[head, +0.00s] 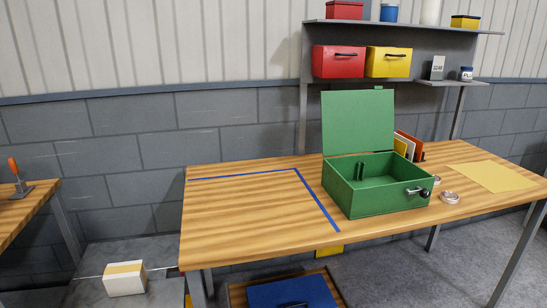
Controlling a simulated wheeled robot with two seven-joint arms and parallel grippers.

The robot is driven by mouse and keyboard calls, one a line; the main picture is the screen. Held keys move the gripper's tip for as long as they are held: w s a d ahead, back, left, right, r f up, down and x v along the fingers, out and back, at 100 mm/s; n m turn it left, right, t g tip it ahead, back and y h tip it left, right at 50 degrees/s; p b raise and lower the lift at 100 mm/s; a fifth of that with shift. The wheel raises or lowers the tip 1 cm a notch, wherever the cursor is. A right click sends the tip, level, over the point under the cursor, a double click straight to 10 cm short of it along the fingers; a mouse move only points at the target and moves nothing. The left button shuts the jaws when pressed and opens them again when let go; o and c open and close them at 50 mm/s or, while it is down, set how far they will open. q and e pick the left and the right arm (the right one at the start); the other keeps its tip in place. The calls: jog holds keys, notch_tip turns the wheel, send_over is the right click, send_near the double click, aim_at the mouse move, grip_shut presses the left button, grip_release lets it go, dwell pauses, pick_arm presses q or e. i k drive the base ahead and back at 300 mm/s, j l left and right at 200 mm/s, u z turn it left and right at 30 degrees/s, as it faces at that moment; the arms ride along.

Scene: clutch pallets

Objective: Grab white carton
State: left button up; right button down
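A white carton (125,284) with a tan band across its top sits low at the bottom left. It rests on a grey surface, left of the wooden workbench (225,225) and below its top. The carton looks upright and closed, with its front and top showing. Neither of my grippers is in view.
An open green metal box (365,202) stands on the bench, right of a blue tape line (318,200). A yellow sheet (492,177) and tape roll (450,197) lie farther right. Another bench (22,206) stands left. A blue case (290,292) is below the workbench. The bench's left half is clear.

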aim_at(128, 278)
jog(key=z, duration=0.25)
jog(key=j+z, duration=0.75)
jog(key=k+j+z, duration=0.15)
jog(key=j, duration=0.3)
jog(key=k+j+z, duration=0.15)
jog(key=j, duration=0.3)
jog(key=k+j+z, duration=0.2)
jog(key=k+j, duration=0.3)
jog(key=j, duration=0.2)
jog(key=k+j, duration=0.2)
jog(key=j, duration=0.15)
jog(key=k+j, duration=0.15)
jog(key=j, duration=0.15)
jog(key=k+j, duration=0.15)
jog(key=j, duration=0.2)
jog(key=k+j, duration=0.15)
jog(key=j, duration=0.2)
